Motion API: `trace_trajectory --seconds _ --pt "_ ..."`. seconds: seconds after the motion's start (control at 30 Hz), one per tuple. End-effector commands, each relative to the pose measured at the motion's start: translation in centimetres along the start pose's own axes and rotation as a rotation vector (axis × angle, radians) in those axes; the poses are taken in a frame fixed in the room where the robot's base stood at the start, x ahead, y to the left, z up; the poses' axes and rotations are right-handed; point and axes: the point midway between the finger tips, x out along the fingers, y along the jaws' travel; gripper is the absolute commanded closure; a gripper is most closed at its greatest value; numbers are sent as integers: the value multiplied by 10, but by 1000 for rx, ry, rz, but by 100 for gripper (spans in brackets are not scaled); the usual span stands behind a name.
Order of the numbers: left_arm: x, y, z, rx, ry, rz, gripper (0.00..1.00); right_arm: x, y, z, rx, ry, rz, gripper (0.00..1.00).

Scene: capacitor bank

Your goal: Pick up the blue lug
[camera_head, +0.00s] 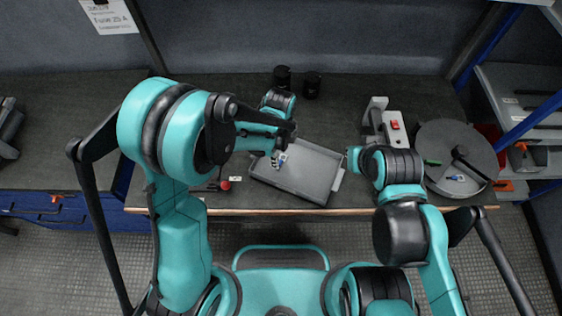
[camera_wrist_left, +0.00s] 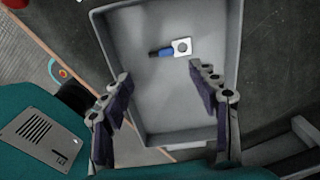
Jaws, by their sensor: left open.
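A lug with a blue sleeve and a pale flat end with a hole (camera_wrist_left: 170,50) lies in a grey tray (camera_wrist_left: 234,40) in the left wrist view. The tray also shows in the head view (camera_head: 312,172), on the workbench. My left gripper (camera_wrist_left: 162,84) is open and empty over the tray, its fingers apart. The lug lies ahead of the fingertips, roughly in line with the gap between them, and apart from them. In the head view my left gripper (camera_head: 274,160) is over the tray's left part and the lug is hard to make out. My right gripper's fingers do not show.
A round grey plate (camera_head: 436,142) at the right carries a dark tool, a green item and a small blue item (camera_head: 456,178). A box with a red switch (camera_head: 394,124) and two black cylinders (camera_head: 311,84) stand farther back. A red knob (camera_head: 225,185) is left of the tray.

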Motion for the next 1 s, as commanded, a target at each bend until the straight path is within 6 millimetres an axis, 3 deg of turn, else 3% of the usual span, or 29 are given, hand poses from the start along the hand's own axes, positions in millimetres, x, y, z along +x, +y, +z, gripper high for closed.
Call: trace_trajectory --seconds 0.5,0.73,0.77,0.93,1.0 --pt "66 -4 5 -4 0 -2 40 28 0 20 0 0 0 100" --pt "67 -4 5 -5 0 -2 40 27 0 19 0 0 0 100" --pt "67 -4 5 -5 0 -2 42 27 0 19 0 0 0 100" --pt "67 -3 5 -5 0 -2 86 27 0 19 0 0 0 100" --pt "67 -3 5 -5 0 -1 86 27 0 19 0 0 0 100"
